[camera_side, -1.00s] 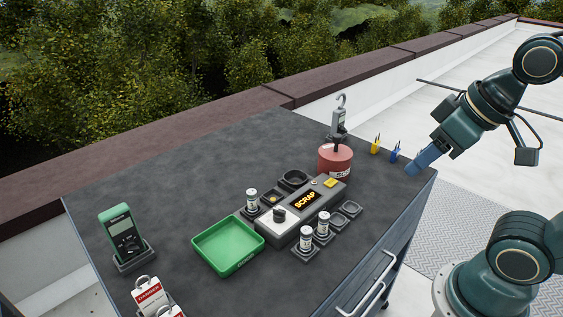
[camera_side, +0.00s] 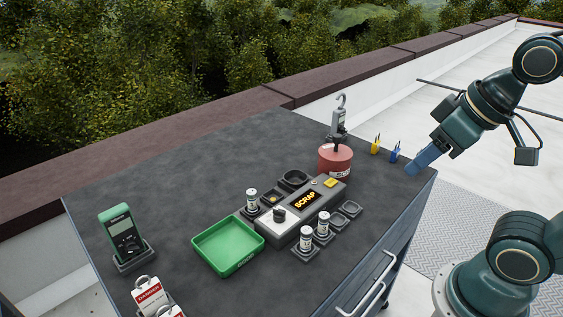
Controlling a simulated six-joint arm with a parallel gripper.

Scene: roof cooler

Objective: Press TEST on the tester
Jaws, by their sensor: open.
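The tester (camera_side: 293,222) is a pale grey box near the middle of the dark bench top. Its display (camera_side: 305,199) reads SCRAP in yellow. A black knob (camera_side: 279,214) sits at its left end and a yellow button (camera_side: 330,183) at its right end; any lettering on the button is too small to read. My gripper (camera_side: 413,168) is at the right edge of the bench, to the right of the tester and apart from it. Its blue-grey jaws are open, with nothing seen between them.
A red container (camera_side: 335,165) stands close behind the tester's right end. Small capped canisters (camera_side: 306,238) stand in holders around the tester. A green tray (camera_side: 228,246) lies to its left. Yellow (camera_side: 376,147) and blue (camera_side: 394,153) small items stand near my gripper. A green meter (camera_side: 122,234) stands far left.

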